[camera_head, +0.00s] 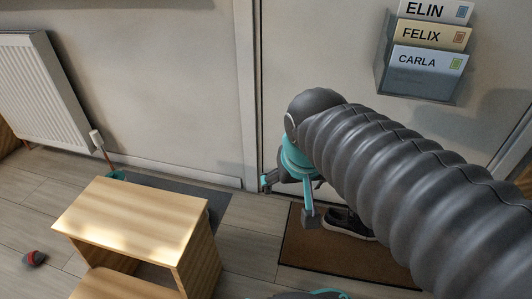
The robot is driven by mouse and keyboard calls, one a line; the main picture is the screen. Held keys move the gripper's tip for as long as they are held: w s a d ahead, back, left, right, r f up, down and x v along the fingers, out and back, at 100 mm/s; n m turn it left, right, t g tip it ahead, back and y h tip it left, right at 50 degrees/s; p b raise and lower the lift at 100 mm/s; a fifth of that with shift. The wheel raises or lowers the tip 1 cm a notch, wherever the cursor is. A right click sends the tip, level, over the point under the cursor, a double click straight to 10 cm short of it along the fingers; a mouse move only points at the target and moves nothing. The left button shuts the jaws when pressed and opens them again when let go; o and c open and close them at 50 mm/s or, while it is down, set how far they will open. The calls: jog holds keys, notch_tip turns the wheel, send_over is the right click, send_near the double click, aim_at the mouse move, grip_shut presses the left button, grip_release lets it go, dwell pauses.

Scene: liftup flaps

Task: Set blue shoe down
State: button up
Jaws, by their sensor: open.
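A dark shoe (350,225) with a pale sole edge rests on the brown doormat (300,247) by the door. Its colour looks almost black here, so I cannot tell whether it is the blue one. My arm hides part of it. My gripper (289,200) is open, with its two teal fingers spread and nothing visible between them. It appears just left of the shoe in the picture. I cannot tell the gripper's height above the mat or whether a finger touches the shoe.
A wooden open-fronted stool or shelf (135,218) stands at the lower left. A dark red and grey object (34,258) lies on the floor. A radiator (42,90) and a wall holder with name cards (428,60) are behind. A grey mat (218,205) lies behind the stool.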

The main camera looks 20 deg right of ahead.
jog(key=shift+s+a+f+n+t+y, duration=0.1)
jog(key=shift+s+a+n+t+y, duration=0.25)
jog(key=shift+s, duration=0.5)
jog(key=shift+s+a+n+t+y, duration=0.1)
jog(key=shift+s+a+n+t, duration=0.15)
jog(key=shift+s+a+n, duration=0.35)
jog(key=shift+s+d, duration=0.15)
jog(key=shift+s, duration=0.05)
